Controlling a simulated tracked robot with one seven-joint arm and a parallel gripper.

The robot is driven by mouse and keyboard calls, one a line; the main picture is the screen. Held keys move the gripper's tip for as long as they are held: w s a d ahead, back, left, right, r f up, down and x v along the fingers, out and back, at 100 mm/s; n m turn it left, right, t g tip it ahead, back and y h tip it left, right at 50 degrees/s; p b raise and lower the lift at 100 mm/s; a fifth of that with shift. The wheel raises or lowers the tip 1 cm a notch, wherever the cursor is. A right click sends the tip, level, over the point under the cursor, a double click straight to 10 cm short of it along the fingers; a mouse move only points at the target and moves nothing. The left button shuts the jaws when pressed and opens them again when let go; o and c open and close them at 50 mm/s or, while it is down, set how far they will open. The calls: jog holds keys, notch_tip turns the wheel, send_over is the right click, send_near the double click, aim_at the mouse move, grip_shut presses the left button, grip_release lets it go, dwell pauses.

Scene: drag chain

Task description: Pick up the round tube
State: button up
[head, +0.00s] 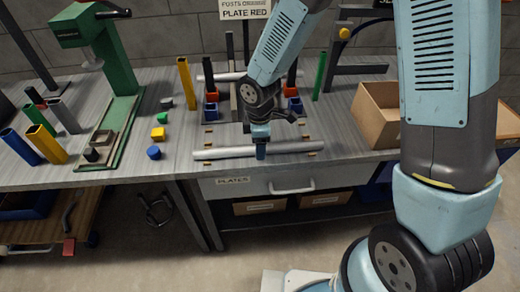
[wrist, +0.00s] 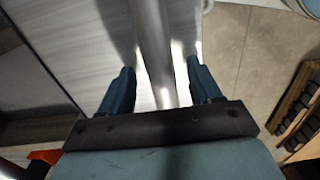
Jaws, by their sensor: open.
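A round silver tube (head: 223,153) lies left to right near the front edge of the workbench, on small brown supports. My gripper (head: 261,152) is over its middle, pointing down, and hides a short part of it. In the wrist view the tube (wrist: 153,45) runs between the two blue fingers of my gripper (wrist: 160,82), with a gap on each side. The fingers are apart and hold nothing. A second similar silver tube (head: 222,77) lies farther back on the bench.
Dark upright posts (head: 232,65) and blue sockets (head: 211,110) stand behind the front tube. A yellow post (head: 187,83) stands to the left and a green post (head: 319,75) to the right. An open cardboard box (head: 377,118) sits at the right. The green press (head: 112,65) is at the left.

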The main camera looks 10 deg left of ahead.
jog(key=shift+f, duration=0.35)
grip_shut()
dwell(0.4)
